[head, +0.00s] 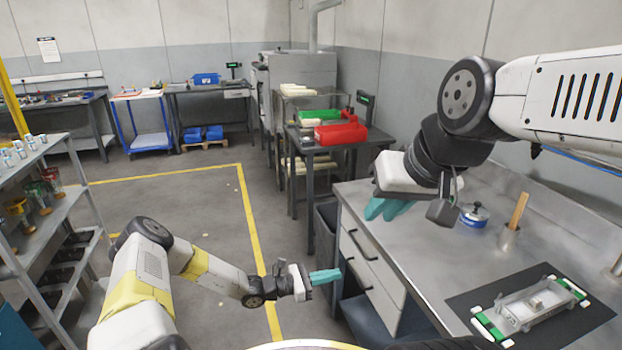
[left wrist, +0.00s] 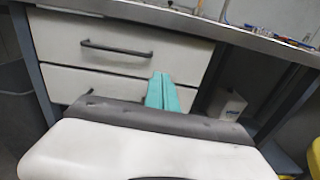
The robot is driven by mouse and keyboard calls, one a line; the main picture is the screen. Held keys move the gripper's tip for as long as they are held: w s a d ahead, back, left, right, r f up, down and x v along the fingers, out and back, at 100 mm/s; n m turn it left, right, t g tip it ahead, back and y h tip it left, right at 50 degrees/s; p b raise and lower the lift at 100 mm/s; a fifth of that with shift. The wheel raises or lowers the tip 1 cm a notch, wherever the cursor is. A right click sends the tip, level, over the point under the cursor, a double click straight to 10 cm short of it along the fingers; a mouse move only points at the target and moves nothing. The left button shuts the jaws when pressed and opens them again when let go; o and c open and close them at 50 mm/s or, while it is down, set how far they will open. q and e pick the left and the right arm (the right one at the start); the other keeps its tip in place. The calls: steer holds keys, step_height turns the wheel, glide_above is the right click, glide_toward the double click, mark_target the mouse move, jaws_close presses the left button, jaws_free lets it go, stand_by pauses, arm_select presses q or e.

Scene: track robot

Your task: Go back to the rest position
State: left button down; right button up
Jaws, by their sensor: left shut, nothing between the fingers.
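My left gripper (head: 326,276) hangs over the floor at the left of the workbench, in front of its drawers. Its teal fingers are together and hold nothing. In the left wrist view the shut fingers (left wrist: 161,92) show against the white drawers (left wrist: 115,50). My right gripper (head: 382,208) is above the left edge of the workbench (head: 400,250), with its teal fingertips pointing down and left. The wrist hides part of it, and I cannot tell how far its fingers are apart.
On the workbench are a blue round container (head: 474,218), a metal cup (head: 507,240) with a wooden stick, and a black mat (head: 470,303) bearing a grey fixture (head: 535,305). A shelf rack (head: 60,215) stands left. Floor (head: 190,205) between is open.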

arm_select(q)
steer(key=s+a+r+m+g+y, duration=0.1)
steer(key=s+a+r+m+y, duration=0.3)
steer(key=r, duration=0.5)
steer(key=s+a+r+m+g+y, duration=0.2)
steer(key=s+a+r+m+y, duration=0.15)
steer(key=r+m, duration=0.45)
steer(key=s+a+r+m+g+y, duration=0.1)
steer(key=s+a+r+m+y, duration=0.3)
steer(key=r, duration=0.6)
steer(key=s+a+r+m+t+y, duration=0.3)
steer(key=s+a+r+t, duration=0.3)
steer(key=s+a+r, duration=0.6)
step_height(320, 180, up, 3)
steer(key=shift+s+a+f+m+y, duration=0.2)
steer(key=shift+s+a+m+y, duration=0.2)
steer(key=shift+s+m, duration=0.6)
